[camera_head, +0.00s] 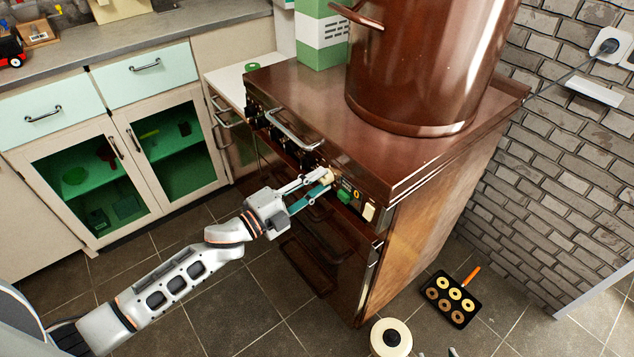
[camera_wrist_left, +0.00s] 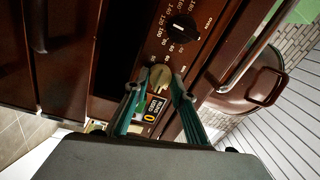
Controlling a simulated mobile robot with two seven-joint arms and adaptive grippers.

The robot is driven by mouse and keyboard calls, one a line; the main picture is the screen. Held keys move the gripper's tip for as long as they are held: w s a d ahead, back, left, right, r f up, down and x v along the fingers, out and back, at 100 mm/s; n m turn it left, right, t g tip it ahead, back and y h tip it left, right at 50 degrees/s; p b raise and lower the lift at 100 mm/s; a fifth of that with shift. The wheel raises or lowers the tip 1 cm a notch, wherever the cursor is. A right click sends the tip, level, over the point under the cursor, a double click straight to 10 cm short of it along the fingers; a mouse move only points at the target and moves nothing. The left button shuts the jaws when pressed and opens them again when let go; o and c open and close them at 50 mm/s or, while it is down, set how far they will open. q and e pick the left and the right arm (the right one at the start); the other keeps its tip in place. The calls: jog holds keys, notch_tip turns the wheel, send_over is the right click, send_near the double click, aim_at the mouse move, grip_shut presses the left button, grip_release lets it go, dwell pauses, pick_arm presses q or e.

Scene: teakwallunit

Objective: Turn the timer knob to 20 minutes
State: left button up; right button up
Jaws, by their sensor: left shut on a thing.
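The timer knob (camera_wrist_left: 160,76) is a round brass-coloured knob on the brown stove's front panel. My left gripper (camera_head: 326,179) reaches the panel from the left, its green fingers shut on the knob from both sides; this also shows in the left wrist view (camera_wrist_left: 157,88).
A black dial (camera_wrist_left: 182,28) with printed numbers is near the timer knob. A metal handle (camera_head: 293,130) sticks out from the stove front. A large brown pot (camera_head: 415,70) stands on top. A doughnut tray (camera_head: 452,299) and a cream lidded pot (camera_head: 390,339) are at lower right.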

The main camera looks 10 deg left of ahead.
pick_arm(q)
jog(key=o, duration=1.1)
pick_arm(e)
jog(key=shift+s+f, duration=0.1)
jog(key=shift+f, duration=0.1)
pick_arm(q)
jog(key=v, duration=1.2)
pick_arm(e)
jog(key=shift+r, duration=0.15)
pick_arm(q)
jog(key=shift+s+d+f, duration=0.1)
pick_arm(e)
jog(key=shift+w, duration=0.2)
